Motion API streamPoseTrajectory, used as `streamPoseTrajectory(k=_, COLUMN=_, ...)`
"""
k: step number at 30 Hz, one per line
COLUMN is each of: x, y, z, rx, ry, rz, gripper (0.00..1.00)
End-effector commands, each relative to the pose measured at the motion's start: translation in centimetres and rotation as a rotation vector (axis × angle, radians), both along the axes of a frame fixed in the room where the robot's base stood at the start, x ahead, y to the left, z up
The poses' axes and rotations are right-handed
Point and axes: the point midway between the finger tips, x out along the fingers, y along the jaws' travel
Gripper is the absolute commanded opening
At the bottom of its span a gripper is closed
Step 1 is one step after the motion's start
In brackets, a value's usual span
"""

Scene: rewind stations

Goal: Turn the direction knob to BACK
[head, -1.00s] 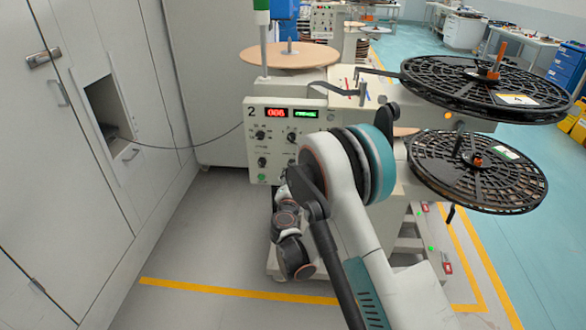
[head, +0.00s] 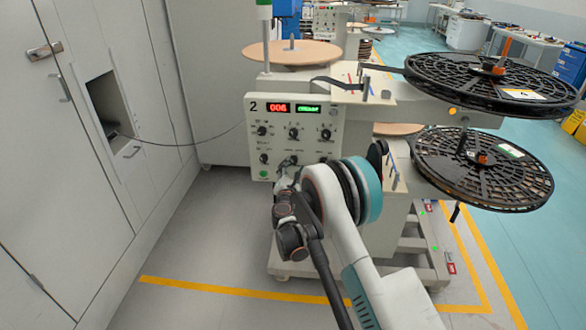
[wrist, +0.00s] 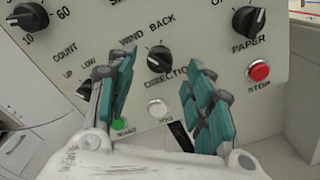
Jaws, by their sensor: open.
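The direction knob (wrist: 159,59) is black and round with a ridged grip, on the pale panel (wrist: 215,35). WIND is printed at its upper left and BACK at its upper right. I cannot tell for certain which mark its pointer faces. My gripper (wrist: 158,72) is open, with one teal-padded finger to the left of the knob and one to the right. The knob shows in the gap between them, and no contact is visible. In the head view my gripper (head: 286,168) is at the panel's lower middle and hides part of that area.
A red STOP button (wrist: 258,71) and the PAPER knob (wrist: 249,21) sit to the right. The COUNT knob (wrist: 85,88) is partly behind the left finger. A white button (wrist: 157,108) and a green one (wrist: 120,125) are below. Black reels (head: 485,168) overhang at right.

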Motion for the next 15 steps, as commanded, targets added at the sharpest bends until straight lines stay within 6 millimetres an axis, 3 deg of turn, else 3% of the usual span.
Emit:
streamPoseTrajectory(k=6, x=2.8, y=-0.1, z=-0.1, rx=0.000, ry=0.000, rz=0.000, gripper=0.48)
streamPoseTrajectory(k=15, x=3.6, y=-0.1, z=0.0, rx=0.001, ry=0.000, rz=0.000, gripper=0.48)
